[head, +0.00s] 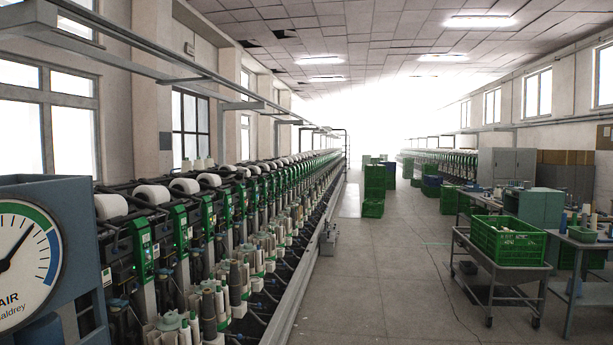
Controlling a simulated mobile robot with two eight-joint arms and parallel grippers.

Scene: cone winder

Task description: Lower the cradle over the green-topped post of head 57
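A long row of winding heads runs along the left side, each with a green panel (142,250) on its front. White cones (152,195) sit high on the heads. Pale and grey bobbins (237,278) stand in a row low in front of them. A pale green piece (168,322) shows near the bottom edge. I cannot read any head number, so I cannot tell which head is 57. I cannot make out its cradle or its green-topped post for certain. Neither of my grippers is in view.
A round AIR gauge (20,260) in a blue-grey housing fills the lower left. A green crate (507,240) rests on a wheeled metal cart (497,277) at right. Green crates (375,182) stand far down the aisle. The grey aisle floor (375,270) is mostly clear.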

